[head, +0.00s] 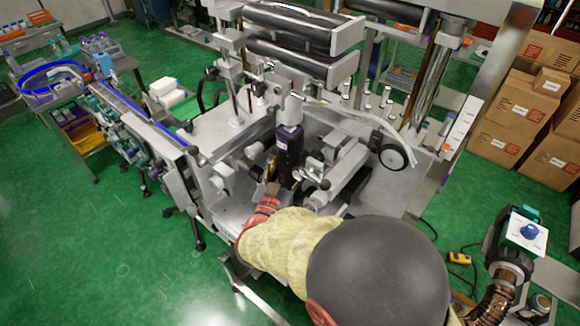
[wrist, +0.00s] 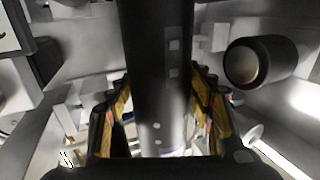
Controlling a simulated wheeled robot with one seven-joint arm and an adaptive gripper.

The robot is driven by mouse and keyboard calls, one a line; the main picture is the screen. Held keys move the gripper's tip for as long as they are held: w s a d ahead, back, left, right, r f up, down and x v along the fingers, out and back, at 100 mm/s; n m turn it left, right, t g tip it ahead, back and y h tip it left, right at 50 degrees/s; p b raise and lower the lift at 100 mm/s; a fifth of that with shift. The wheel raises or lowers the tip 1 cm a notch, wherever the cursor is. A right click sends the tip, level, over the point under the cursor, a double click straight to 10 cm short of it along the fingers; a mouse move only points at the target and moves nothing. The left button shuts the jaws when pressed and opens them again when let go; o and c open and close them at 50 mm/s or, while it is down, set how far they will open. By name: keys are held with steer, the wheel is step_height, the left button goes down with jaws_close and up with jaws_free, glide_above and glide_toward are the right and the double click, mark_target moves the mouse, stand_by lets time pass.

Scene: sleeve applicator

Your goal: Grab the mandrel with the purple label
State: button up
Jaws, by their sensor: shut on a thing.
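The mandrel (head: 289,150) is a dark, purple-black upright cylinder below a light grey head in the middle of the machine. In the wrist view the mandrel (wrist: 158,60) runs down the middle as a dark shaft with small pale marks. A faint purple tint shows near its lower end, but I cannot read a label. My gripper (head: 284,183) is at the mandrel's lower part, partly hidden by my arm. In the wrist view my gripper (wrist: 162,115) has a yellow-and-black finger on each side of the mandrel, shut on it.
A black roller (wrist: 262,62) lies right of the mandrel in the wrist view. Machine frame parts crowd both sides. A conveyor (head: 130,108) extends to the left. Cardboard boxes (head: 510,110) stand at the right. Green floor (head: 110,250) is open at the lower left.

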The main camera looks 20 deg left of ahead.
steer(key=c, duration=0.9)
steer(key=shift+r, duration=0.1)
steer(key=shift+w+r, duration=0.15)
steer(key=shift+w, duration=0.05)
